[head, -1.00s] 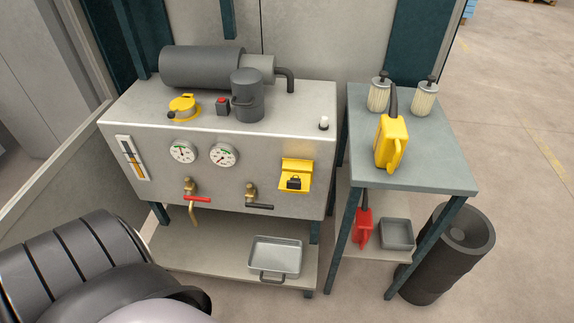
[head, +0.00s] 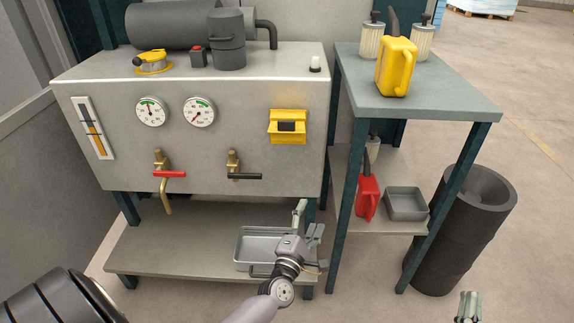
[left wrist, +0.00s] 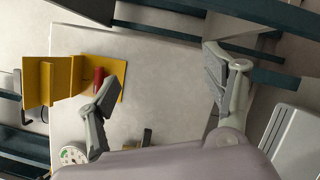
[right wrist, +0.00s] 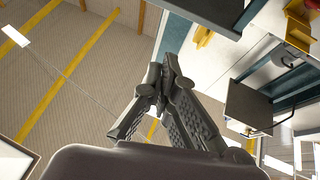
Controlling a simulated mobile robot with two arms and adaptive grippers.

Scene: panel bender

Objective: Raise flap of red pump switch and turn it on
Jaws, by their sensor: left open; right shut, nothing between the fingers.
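The yellow switch housing (head: 288,138) is on the tank's front at the right, with a dark rectangular part in its middle. In the left wrist view the housing (left wrist: 68,78) appears turned sideways, with a red switch (left wrist: 98,80) beside its yellow plates. I cannot tell how far the flap is raised. My left gripper (head: 308,219) is open and empty, below the housing in front of the tank's lower right; its fingers (left wrist: 160,68) are spread in its wrist view. My right gripper (head: 468,303) is shut and empty at the lower right; its fingertips (right wrist: 161,78) meet.
Two valves, with a red lever (head: 170,174) and a black lever (head: 244,176), stick out of the tank front (head: 220,150). A metal tray (head: 245,248) lies on the lower shelf behind my left gripper. A side table (head: 420,104) stands at right, near a dark cylinder (head: 455,235).

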